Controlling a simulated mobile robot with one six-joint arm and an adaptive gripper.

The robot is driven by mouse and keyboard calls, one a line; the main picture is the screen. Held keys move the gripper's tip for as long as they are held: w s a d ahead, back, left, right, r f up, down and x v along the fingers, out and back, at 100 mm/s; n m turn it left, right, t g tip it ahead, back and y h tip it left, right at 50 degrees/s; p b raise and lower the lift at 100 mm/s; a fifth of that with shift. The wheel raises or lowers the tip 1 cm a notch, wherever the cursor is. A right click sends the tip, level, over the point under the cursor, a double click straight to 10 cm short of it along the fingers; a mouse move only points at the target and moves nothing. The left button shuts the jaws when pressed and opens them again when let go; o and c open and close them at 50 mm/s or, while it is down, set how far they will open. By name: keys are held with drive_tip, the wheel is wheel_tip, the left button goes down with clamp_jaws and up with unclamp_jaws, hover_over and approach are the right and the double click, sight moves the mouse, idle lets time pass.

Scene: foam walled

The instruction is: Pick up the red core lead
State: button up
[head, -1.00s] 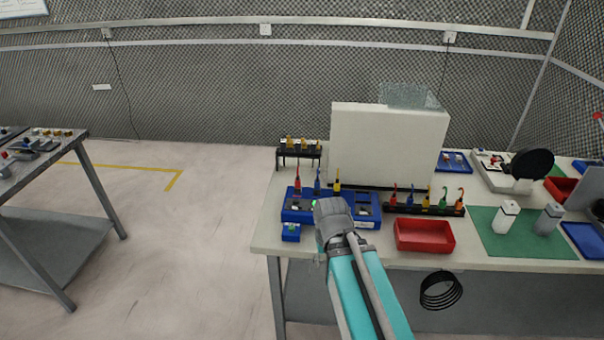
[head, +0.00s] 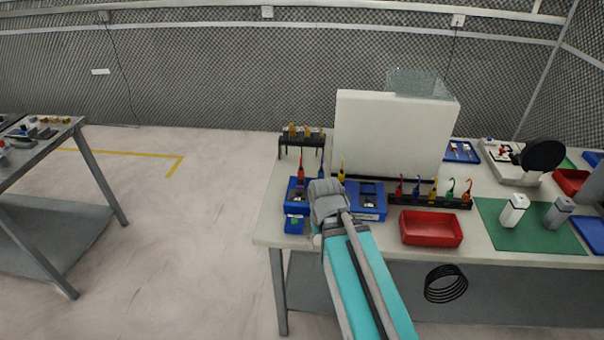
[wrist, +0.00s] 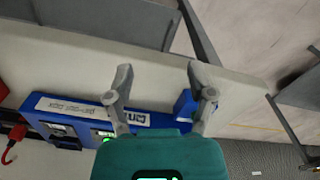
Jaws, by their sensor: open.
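Two red leads show in the head view. One red lead (head: 301,170) stands upright at the left back of the blue device (head: 368,212), and another (head: 399,188) stands at the left end of a black rack. I cannot tell which is the core lead. A red lead (wrist: 14,138) also shows at the left edge of the wrist view. My gripper (head: 326,200) is over the blue device and hides its middle. In the wrist view my gripper (wrist: 162,82) is open and empty, its fingers above the device's labelled front edge (wrist: 75,108). Neither finger touches a lead.
Blue (head: 321,171) and yellow (head: 342,172) leads stand close to the left red one. A small rack (head: 302,141) is behind them and a white panel (head: 392,135) stands behind the black rack (head: 428,203). A red tray (head: 431,229) lies to the right.

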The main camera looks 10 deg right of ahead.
sight(301, 170)
drive_tip(key=w+r+n+p, duration=0.4)
drive_tip(key=w+r+p, duration=0.1)
drive_tip(key=w, duration=0.4)
drive_tip(key=w+r+n+p, duration=0.5)
drive_tip(key=w+r, duration=0.1)
drive_tip(key=w, duration=0.4)
drive_tip(key=w+r+n+p, duration=0.5)
drive_tip(key=w+p, duration=0.1)
drive_tip(key=w, duration=0.3)
drive_tip(key=shift+w+r, duration=0.2)
drive_tip(key=shift+w, duration=0.1)
wheel_tip(301, 170, down, 9)
drive_tip(key=b, duration=0.8)
drive_tip(key=shift+r, duration=0.2)
drive_tip(key=shift+f+b, duration=0.15)
drive_tip(key=shift+b, duration=0.25)
drive_tip(key=f+b, duration=0.5)
drive_tip(key=shift+a, duration=0.2)
